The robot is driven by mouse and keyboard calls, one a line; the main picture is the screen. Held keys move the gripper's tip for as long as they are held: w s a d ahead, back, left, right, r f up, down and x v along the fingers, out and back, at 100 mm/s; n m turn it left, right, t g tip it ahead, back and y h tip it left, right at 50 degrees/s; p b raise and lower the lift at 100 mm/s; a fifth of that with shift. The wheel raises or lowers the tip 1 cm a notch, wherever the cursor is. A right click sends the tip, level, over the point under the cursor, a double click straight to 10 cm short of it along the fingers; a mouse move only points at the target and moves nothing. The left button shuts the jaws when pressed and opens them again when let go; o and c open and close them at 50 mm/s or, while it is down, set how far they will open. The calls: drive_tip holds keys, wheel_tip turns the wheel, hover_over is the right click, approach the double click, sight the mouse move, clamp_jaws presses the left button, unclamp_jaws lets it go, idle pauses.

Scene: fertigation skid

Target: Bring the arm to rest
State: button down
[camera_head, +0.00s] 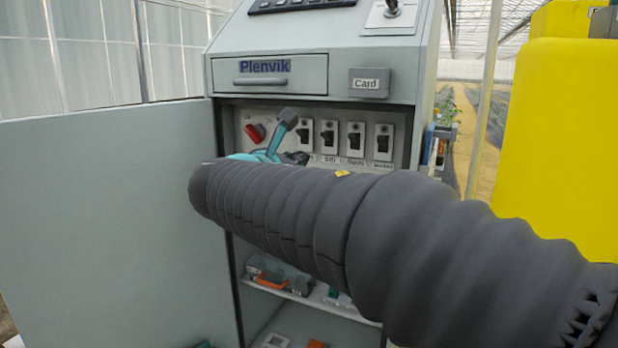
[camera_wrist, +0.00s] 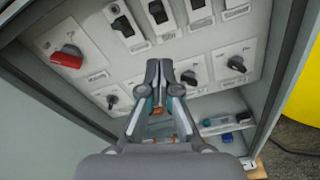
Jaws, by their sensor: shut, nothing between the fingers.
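My gripper (camera_wrist: 159,72) shows in the wrist view with its two fingers together and nothing between them. It is in front of the cabinet's switch panel (camera_wrist: 195,65), below the row of black rocker switches (camera_wrist: 158,12). I cannot tell whether the fingertips touch the panel. In the head view my dark sleeved arm crosses the cabinet from the right. A teal and grey part of my gripper (camera_head: 283,132) rises above the arm in front of the panel. The arm hides the lower panel.
A red rotary switch (camera_head: 256,132) sits at the panel's left. The open cabinet door (camera_head: 100,210) fills the left. Shelves below hold small items, including an orange-handled one (camera_head: 270,283). A drawer (camera_head: 268,78) is shut above. A yellow body (camera_head: 555,140) stands at right.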

drive_tip(key=s+d+f+m+g+y, duration=0.1)
drive_tip(key=s+d+f+m+g, duration=0.1)
drive_tip(key=s+f+m, duration=0.3)
drive_tip(key=s+d+f+m+g+y, duration=0.1)
drive_tip(key=s+d+f+m+g, duration=0.15)
drive_tip(key=f, duration=0.45)
drive_tip(key=s+d+f+m+g+y, duration=0.1)
drive_tip(key=s+d+f+m+g, duration=0.2)
drive_tip(key=f, duration=0.4)
drive_tip(key=s+d+f+m+g+y, duration=0.1)
drive_tip(key=s+d+f+m+y, duration=0.1)
drive_tip(key=s+d+m, duration=0.3)
drive_tip(key=s+d+f+m+g+y, duration=0.1)
drive_tip(key=s+d+f+m, duration=0.4)
drive_tip(key=s+m, duration=0.6)
drive_tip(key=s+d+y, duration=0.1)
drive_tip(key=s, duration=0.2)
drive_tip(key=shift+f+m, duration=0.2)
drive_tip(key=shift+m, duration=0.15)
drive_tip(key=shift+g, duration=0.25)
